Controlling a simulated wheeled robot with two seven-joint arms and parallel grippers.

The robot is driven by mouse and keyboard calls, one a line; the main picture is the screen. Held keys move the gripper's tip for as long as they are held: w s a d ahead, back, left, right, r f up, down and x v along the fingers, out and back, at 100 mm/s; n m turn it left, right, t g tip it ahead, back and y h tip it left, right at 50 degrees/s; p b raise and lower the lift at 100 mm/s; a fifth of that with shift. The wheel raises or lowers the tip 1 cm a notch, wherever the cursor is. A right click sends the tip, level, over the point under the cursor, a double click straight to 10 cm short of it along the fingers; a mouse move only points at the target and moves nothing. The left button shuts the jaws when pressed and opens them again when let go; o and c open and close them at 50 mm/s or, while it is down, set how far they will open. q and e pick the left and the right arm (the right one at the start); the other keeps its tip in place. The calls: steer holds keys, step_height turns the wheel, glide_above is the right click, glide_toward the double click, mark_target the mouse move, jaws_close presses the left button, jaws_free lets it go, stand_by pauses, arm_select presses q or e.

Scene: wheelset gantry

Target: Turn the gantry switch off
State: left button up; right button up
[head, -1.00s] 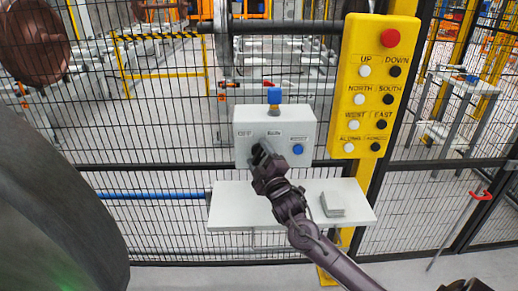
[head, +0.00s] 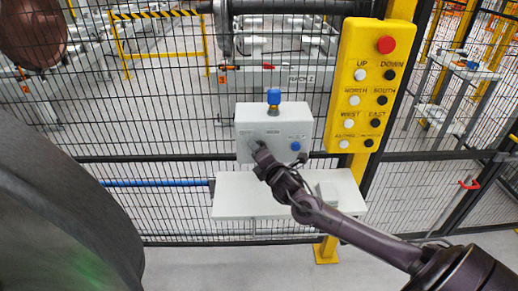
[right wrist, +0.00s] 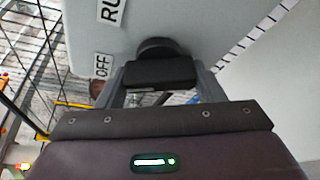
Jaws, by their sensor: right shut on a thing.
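The pale grey control box (head: 262,124) is on the mesh fence, with a blue-topped part on top and a blue button (head: 295,146) at its front right. My right gripper (head: 257,147) is at the lower left of the box front and covers most of the switch there. In the right wrist view the black switch knob (right wrist: 158,72) sits between the two grey fingers, which are shut on it. The labels OFF (right wrist: 102,66) and RUN (right wrist: 110,10) are beside the knob; its pointing direction is unclear. My left gripper is out of view.
A white shelf (head: 235,196) is below the box, with a small grey block (head: 327,192) at its right. A yellow button panel (head: 361,72) with a red emergency button (head: 385,45) is to the right. Black mesh fence spans behind.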

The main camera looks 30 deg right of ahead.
steer(key=shift+f+n+g+h+p, duration=0.1)
steer(key=shift+n+g+h+p, duration=0.35)
steer(key=shift+n+g, duration=0.6)
steer(key=shift+n+t, duration=0.25)
steer(key=shift+n, duration=0.1)
steer(key=o, duration=1)
steer(key=b+v, duration=0.1)
steer(key=v, duration=0.6)
steer(key=shift+s+a, duration=0.1)
steer(key=shift+s, duration=0.25)
